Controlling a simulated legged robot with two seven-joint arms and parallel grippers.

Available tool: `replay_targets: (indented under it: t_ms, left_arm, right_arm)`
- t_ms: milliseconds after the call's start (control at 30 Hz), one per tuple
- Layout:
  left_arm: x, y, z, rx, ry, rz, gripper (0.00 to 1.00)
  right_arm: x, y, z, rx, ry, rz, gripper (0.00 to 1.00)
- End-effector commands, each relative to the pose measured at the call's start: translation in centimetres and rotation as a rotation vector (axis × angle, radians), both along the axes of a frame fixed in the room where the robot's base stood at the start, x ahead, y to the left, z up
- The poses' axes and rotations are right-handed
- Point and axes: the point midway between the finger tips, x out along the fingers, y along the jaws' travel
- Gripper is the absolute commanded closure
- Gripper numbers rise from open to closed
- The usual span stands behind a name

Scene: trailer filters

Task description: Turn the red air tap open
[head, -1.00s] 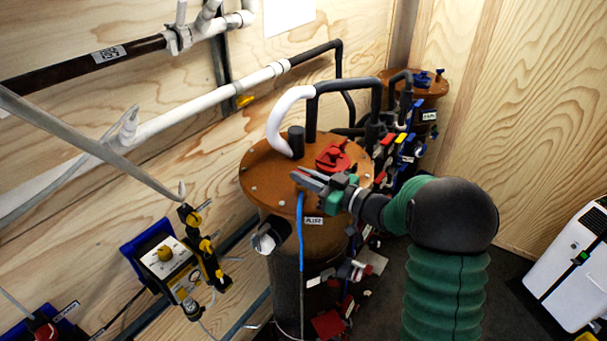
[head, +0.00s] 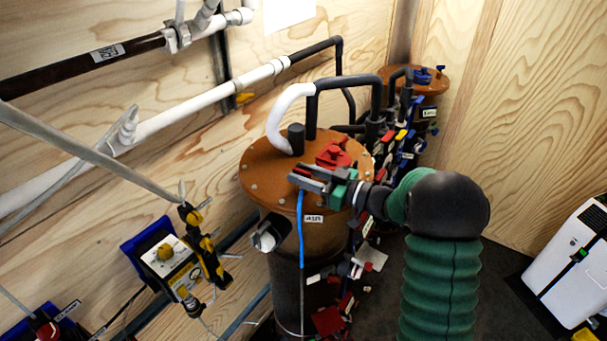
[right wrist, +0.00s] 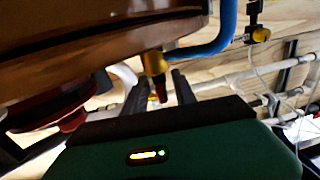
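My right gripper (head: 300,178) is beside the front rim of the orange-brown lid of the near filter (head: 262,172), close above a blue hose (head: 301,225). Its two fingers are apart. In the right wrist view a small brass fitting with a red tip (right wrist: 161,92), seemingly the air tap, shows between the open fingers (right wrist: 158,90). I cannot tell whether they touch it. The lid's underside and the blue hose (right wrist: 222,30) are above it there. In the head view the fingers hide this fitting. My left gripper is not in view.
Black and white pipes (head: 288,105) rise from the lid. A second filter (head: 428,84) stands behind, with several coloured valves between. A yellow-black device (head: 170,255) is on the wall at left. A white unit (head: 570,265) stands at right, with some clear floor before it.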

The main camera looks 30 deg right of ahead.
Motion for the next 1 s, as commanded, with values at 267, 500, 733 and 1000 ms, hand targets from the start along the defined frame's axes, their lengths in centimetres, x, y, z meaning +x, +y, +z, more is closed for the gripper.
replay_targets:
  t_ms: [267,500,733,1000]
  left_arm:
    - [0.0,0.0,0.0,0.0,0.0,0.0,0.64]
    - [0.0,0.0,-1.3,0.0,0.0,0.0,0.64]
    - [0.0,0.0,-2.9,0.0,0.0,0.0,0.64]
    - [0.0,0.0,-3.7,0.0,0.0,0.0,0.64]
  right_arm:
    - [-0.2,-0.1,0.1,-0.001,-0.003,-0.002,0.67]
    - [-3.6,-2.2,-0.2,-0.001,-0.003,-0.006,0.67]
    - [-9.6,-5.6,-0.4,0.0,-0.001,-0.007,0.67]
    - [-14.0,-8.0,-0.3,0.001,0.0,-0.001,0.67]
